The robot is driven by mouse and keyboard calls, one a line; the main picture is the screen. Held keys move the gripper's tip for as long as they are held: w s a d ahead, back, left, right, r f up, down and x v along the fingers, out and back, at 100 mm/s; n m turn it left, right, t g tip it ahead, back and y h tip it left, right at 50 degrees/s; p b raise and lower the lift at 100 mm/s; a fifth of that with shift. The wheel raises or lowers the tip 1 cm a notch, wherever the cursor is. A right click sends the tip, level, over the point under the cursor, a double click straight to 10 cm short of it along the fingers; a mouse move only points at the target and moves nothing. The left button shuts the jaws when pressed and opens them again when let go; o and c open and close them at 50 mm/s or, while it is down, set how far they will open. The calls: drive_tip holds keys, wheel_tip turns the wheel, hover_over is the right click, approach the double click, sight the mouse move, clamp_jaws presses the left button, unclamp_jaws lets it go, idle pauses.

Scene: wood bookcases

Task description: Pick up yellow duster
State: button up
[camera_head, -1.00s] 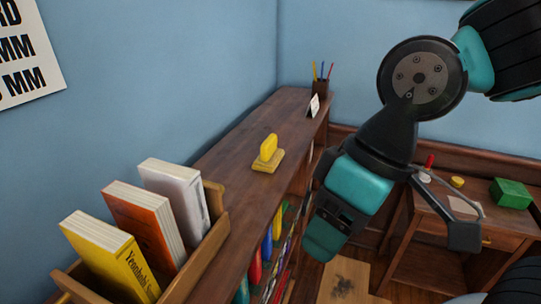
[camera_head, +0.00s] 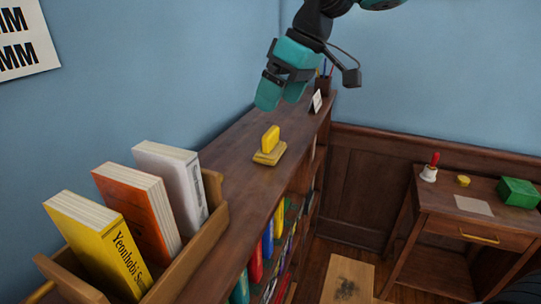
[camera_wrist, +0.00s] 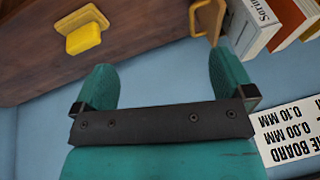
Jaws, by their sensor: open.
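The yellow duster (camera_head: 270,140) stands on its flat, duller yellow base on top of the wooden bookcase (camera_head: 228,150), in the middle of the head view. In the wrist view the duster (camera_wrist: 84,38) is at the upper left, beyond the left fingertip. My gripper (camera_head: 268,98) hangs above the bookcase top, above and behind the duster in the head view, apart from it. In the wrist view my gripper (camera_wrist: 163,78) shows two teal fingers spread wide with nothing between them.
A wooden book holder (camera_head: 205,240) with three books stands nearer on the bookcase top. A side desk (camera_head: 450,205) at right carries a bell and a green box. The bookcase top around the duster is clear.

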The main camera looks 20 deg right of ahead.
drive_tip(key=n+t+b, duration=0.1)
drive_tip(key=b, duration=0.2)
hover_over(271, 131)
drive_tip(key=s+d, duration=0.4)
wheel_tip(271, 131, down, 2)
drive_tip(key=shift+h, duration=0.5)
drive_tip(key=x, duration=1.2)
drive_tip(key=shift+w+d, duration=0.2)
drive_tip(key=shift+w, duration=0.05)
drive_tip(key=shift+w+p+x, duration=0.1)
drive_tip(key=shift+p+x, duration=0.55)
drive_tip(key=shift+x, duration=0.75)
drive_tip(key=shift+w+p+x, duration=0.15)
drive_tip(key=shift+p+x, duration=0.5)
drive_tip(key=shift+x, duration=0.8)
drive_tip(key=shift+r, duration=0.1)
drive_tip(key=c, duration=0.7)
